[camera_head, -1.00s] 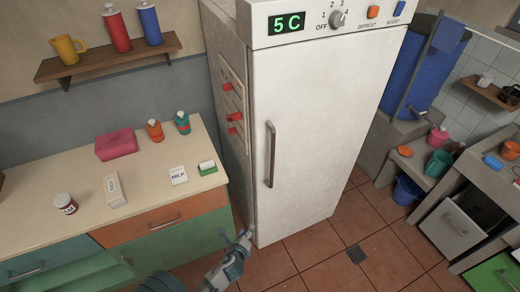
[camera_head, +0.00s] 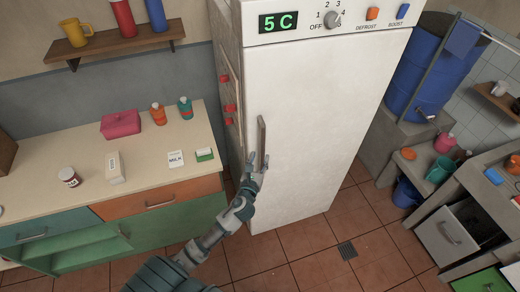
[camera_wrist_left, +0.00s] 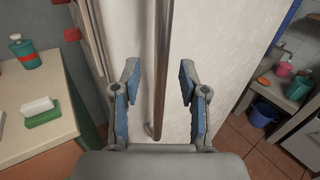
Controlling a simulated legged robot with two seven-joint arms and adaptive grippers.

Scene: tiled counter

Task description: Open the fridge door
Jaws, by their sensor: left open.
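The white fridge (camera_head: 310,130) stands upright in the middle of the head view, its door shut. Its vertical bar handle (camera_head: 262,137) is on the left side of the door. In the left wrist view the handle (camera_wrist_left: 161,70) runs between the two blue-padded fingers of my left gripper (camera_wrist_left: 158,88). The fingers are open, with a gap on either side of the bar. In the head view my left gripper (camera_head: 258,165) is at the lower part of the handle and hides its bottom end. My right gripper is in neither view.
A counter (camera_head: 100,205) with several small items, including a milk carton (camera_head: 176,159), stands left of the fridge. A blue barrel (camera_head: 419,75) and a sink area are to the right. The tiled floor (camera_head: 300,255) in front is clear.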

